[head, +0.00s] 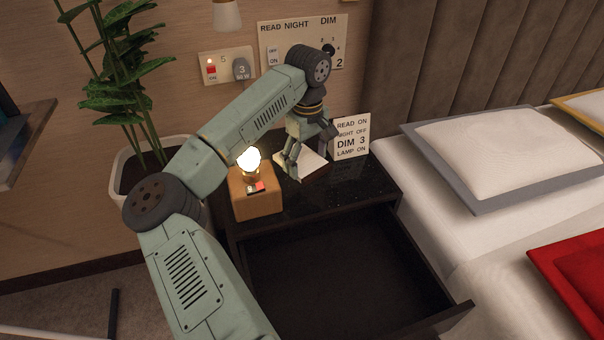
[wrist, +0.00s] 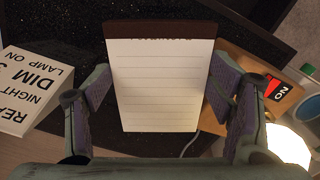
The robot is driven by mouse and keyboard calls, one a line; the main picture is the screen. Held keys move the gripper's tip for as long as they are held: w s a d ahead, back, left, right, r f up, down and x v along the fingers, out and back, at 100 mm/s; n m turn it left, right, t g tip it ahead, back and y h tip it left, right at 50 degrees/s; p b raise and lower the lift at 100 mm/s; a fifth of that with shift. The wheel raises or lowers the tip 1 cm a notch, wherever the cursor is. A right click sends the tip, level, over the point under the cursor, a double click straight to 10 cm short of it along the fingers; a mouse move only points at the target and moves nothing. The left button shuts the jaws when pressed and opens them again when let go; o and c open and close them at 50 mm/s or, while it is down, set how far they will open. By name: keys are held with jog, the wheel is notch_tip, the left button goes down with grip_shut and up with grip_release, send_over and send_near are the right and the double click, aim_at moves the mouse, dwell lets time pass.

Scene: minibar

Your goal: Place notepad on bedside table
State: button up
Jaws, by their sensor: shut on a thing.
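The notepad (wrist: 158,85) is white with ruled lines and a dark brown top band. In the wrist view it lies between my two fingers, which reach its left and right edges. In the head view the notepad (head: 311,164) shows as a white sheet at or just above the black top of the bedside table (head: 368,184); I cannot tell whether it touches. My gripper (head: 308,158) is over the table, pointing down, shut on the notepad. In the wrist view my gripper (wrist: 160,95) partly hides the notepad's sides.
A lit lamp on a wooden block (head: 257,196) stands left of the notepad. A white sign card (head: 351,137) stands close on the right. The table's drawer (head: 345,275) is open at the front. A bed with a grey-edged pillow (head: 490,155) is on the right, a potted plant (head: 135,165) on the left.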

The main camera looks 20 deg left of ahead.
aim_at(306, 193)
notch_tip(306, 193, down, 9)
jog(key=shift+r+p, duration=0.1)
jog(key=shift+p, duration=0.4)
jog(key=shift+f, duration=0.25)
jog(key=o, duration=0.9)
jog(key=shift+r, duration=0.1)
jog(key=shift+r, duration=0.1)
